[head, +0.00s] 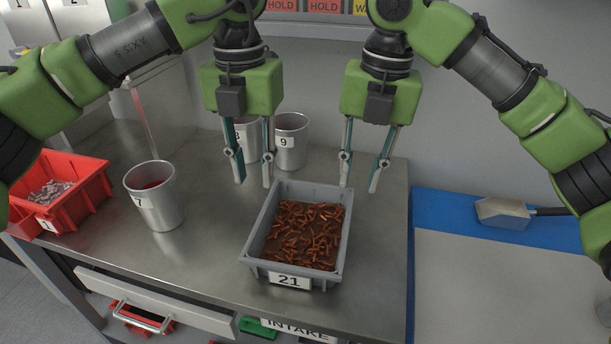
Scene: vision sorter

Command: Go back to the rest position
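My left gripper (253,182) hangs above the steel bench, behind and to the left of the grey tray; its fingers are apart and nothing is between them. My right gripper (359,188) hangs behind and to the right of the same tray, pointing down, with its fingers apart and empty. The grey tray labelled 21 (257,233) stands on the bench and holds many small brown-orange pieces. Neither gripper visibly holds it.
A metal cup 7 (160,211) and red bin 1 (88,197) stand left. Cup 9 (291,150) and cup 8 (246,127) stand behind the grippers. A scoop (503,213) lies right on a blue strip (447,208). A drawer (150,300) is below the bench.

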